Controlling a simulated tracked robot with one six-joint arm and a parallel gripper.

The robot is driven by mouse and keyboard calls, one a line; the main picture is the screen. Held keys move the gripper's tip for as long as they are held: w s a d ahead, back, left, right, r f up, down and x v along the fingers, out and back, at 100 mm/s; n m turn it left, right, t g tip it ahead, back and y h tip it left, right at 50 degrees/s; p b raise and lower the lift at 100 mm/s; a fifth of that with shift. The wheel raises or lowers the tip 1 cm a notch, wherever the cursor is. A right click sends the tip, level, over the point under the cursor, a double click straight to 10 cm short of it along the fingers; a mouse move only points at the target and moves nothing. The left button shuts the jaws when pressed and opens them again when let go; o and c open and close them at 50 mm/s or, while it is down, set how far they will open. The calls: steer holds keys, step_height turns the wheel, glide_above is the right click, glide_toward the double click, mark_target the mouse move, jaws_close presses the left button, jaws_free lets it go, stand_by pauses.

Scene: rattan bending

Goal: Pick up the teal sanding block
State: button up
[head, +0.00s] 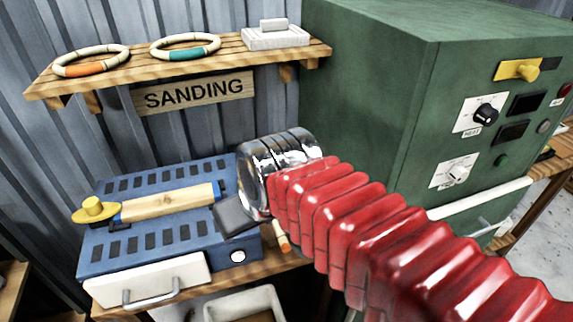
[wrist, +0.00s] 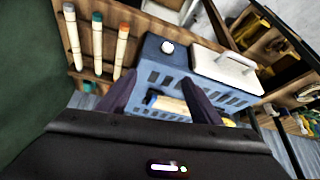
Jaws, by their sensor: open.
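A small teal thing (wrist: 88,86) shows in the wrist view near the edge of the wooden bench, left of my gripper. Only part of it shows, and I cannot tell whether it is the sanding block. No teal block is clear in the head view. My gripper (wrist: 160,98) is open, its two dark fingers apart with the blue vented box (wrist: 225,97) in the background. In the head view my gripper (head: 236,219) hangs at the right end of the blue box (head: 165,240). My red-sleeved arm hides the bench behind it.
Three rattan sticks (wrist: 98,45) lie left in the wrist view. A wall shelf (head: 115,72) holds two banded rings and a white block (head: 275,37) above a SANDING sign (head: 195,94). A green cabinet (head: 375,90) stands right. A yellow-knobbed wooden bar (head: 165,203) tops the blue box.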

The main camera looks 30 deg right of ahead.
steer(key=shift+o, duration=0.7)
steer(key=w+d+r, duration=0.2)
steer(key=w+d, duration=0.2)
steer(key=w, duration=0.4)
steer(key=shift+d+m, duration=0.25)
steer(key=shift+m, duration=0.15)
steer(key=w+d+f+m, duration=0.1)
steer(key=w+d+f, duration=0.3)
steer(key=w+d, duration=0.6)
steer(key=w+d+f+m+g+h, duration=0.1)
steer(key=w+d+f, duration=0.3)
steer(key=w+d, duration=0.6)
steer(key=d, duration=0.4)
steer(key=shift+d, duration=0.2)
steer(key=shift+f, duration=0.15)
steer(key=shift+x, duration=4.25)
steer(key=shift+s+f, duration=0.1)
steer(key=shift+s, duration=0.05)
steer(key=shift+x, duration=2.55)
steer(key=shift+s+d, duration=0.15)
steer(key=shift+c, duration=0.6)
